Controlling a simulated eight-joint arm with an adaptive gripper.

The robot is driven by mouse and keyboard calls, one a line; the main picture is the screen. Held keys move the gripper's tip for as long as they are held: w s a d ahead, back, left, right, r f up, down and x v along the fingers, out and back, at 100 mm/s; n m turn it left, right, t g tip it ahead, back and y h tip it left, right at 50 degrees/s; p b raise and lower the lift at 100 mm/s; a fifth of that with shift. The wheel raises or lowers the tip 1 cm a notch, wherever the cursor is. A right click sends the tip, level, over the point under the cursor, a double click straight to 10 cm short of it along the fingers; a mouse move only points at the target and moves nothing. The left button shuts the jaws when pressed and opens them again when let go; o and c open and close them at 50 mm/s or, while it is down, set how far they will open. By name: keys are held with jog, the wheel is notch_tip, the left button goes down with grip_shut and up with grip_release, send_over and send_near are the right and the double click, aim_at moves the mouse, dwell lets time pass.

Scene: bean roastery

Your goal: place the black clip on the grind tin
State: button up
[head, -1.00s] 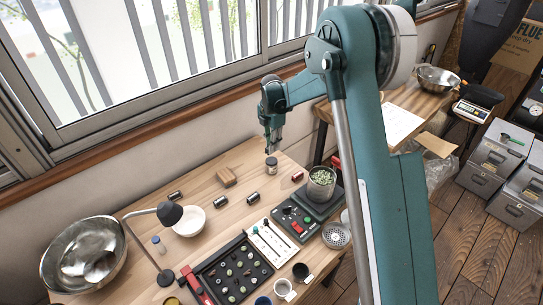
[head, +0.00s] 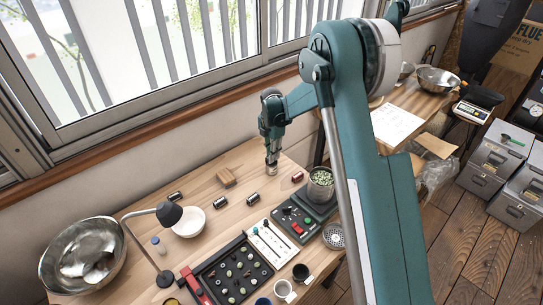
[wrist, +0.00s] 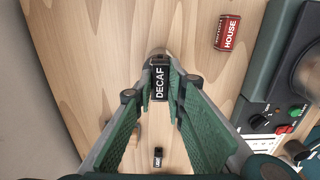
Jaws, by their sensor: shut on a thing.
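My gripper (wrist: 160,88) is shut on the black clip (wrist: 159,84), which carries white DECAF lettering and sits between the fingertips in the wrist view. The grind tin (wrist: 157,54) shows partly just beyond the clip; the fingers and clip hide most of it. In the head view my gripper (head: 272,158) is right above the grind tin (head: 272,170), which stands on the wooden table. The clip cannot be made out there. I cannot tell whether the clip touches the tin.
A red HOUSE piece (wrist: 228,33) lies right of the gripper; a small dark piece (wrist: 158,157) lies nearer. Bare table surrounds the tin.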

jog(key=shift+f, duration=0.15)
jog(key=o, duration=0.7)
jog(key=shift+c, duration=0.2)
notch_tip(320, 180, up, 12)
jog(key=shift+p, duration=0.45)
dwell(0.3)
jog(key=shift+r, duration=0.2)
dwell(0.5)
